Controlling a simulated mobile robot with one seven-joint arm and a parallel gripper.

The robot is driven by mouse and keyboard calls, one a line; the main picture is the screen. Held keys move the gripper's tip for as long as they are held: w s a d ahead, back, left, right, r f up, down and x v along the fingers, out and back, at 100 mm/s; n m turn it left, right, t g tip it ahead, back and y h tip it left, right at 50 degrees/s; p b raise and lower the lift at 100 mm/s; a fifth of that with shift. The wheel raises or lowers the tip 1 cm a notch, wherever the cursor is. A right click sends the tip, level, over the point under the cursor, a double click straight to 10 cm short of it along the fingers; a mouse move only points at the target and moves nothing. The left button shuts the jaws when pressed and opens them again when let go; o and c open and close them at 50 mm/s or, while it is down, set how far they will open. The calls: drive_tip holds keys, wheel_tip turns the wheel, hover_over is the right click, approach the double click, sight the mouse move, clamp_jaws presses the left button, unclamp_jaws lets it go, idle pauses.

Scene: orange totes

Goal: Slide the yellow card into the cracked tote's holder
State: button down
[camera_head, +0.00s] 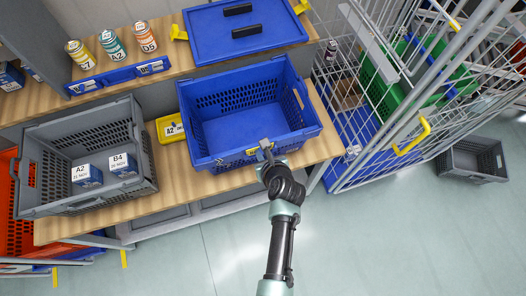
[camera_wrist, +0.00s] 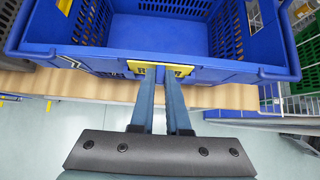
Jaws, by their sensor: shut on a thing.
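A blue tote (camera_head: 197,133) stands empty on the wooden bench. Its front wall (camera_wrist: 100,58) fills the upper part of the wrist view. My gripper (camera_head: 264,148) is at the middle of that wall. In the wrist view its two fingers (camera_wrist: 161,72) are shut on the yellow card (camera_wrist: 182,70), which is upright against the wall. The fingertips cover the card's middle. In the head view a bit of the card (camera_head: 252,152) shows left of the fingers. The holder is mostly hidden behind card and fingers, so I cannot tell whether the card is inside it. No crack shows clearly.
A grey crate (camera_head: 60,127) with two small blue-and-white boxes stands left on the bench. A yellow box (camera_head: 170,128) lies between it and the tote. Several cans and a blue lid (camera_head: 215,42) are on the shelf behind. A wire cage cart (camera_head: 375,150) is close on the right.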

drive_tip(key=shift+f, duration=0.3)
drive_tip(key=c, duration=0.8)
unclamp_jaws()
drive_tip(key=v, duration=1.3)
